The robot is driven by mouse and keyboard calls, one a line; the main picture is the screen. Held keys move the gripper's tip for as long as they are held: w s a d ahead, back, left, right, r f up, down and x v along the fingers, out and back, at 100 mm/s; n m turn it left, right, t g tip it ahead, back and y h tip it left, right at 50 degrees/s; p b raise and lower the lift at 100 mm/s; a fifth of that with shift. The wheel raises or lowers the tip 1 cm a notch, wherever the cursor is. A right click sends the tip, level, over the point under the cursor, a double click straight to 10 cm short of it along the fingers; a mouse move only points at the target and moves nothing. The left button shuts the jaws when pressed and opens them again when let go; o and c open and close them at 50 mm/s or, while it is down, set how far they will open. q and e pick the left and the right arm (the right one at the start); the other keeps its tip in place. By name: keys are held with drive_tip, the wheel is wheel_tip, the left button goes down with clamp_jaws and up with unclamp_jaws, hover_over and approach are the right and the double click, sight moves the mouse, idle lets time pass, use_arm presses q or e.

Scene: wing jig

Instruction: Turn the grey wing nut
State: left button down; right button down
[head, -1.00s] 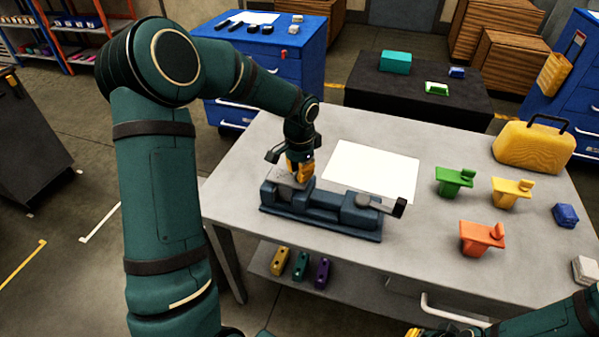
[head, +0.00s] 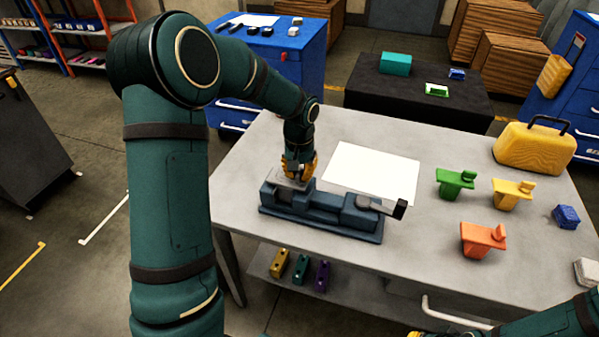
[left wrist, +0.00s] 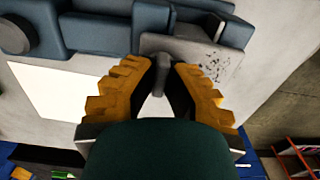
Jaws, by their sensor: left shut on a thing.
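The grey wing nut (left wrist: 161,78) shows in the left wrist view as a narrow upright grey piece between my left fingers. My left gripper (left wrist: 163,68), with yellow stepped fingers, is shut on it. In the head view my left gripper (head: 298,172) points down at the left end of the blue vise-like jig (head: 325,208), and the nut is hidden behind the fingers. A speckled grey plate (left wrist: 213,62) lies beneath the nut on the jig. Only a yellow scrap of my right gripper (head: 414,334) shows at the bottom edge of the head view.
A white sheet (head: 372,172) lies behind the jig. Green (head: 455,182), yellow (head: 511,193) and orange (head: 482,239) clamp-like pieces stand to the right on the grey table (head: 420,255). A yellow case (head: 533,148) stands at the back right. Bare table lies between jig and pieces.

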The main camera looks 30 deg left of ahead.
use_arm(q)
drive_tip(key=shift+f, duration=0.1)
idle(0.3)
drive_tip(key=c, duration=1)
unclamp_jaws()
wheel_tip(320, 180, up, 12)
drive_tip(key=shift+r, duration=0.1)
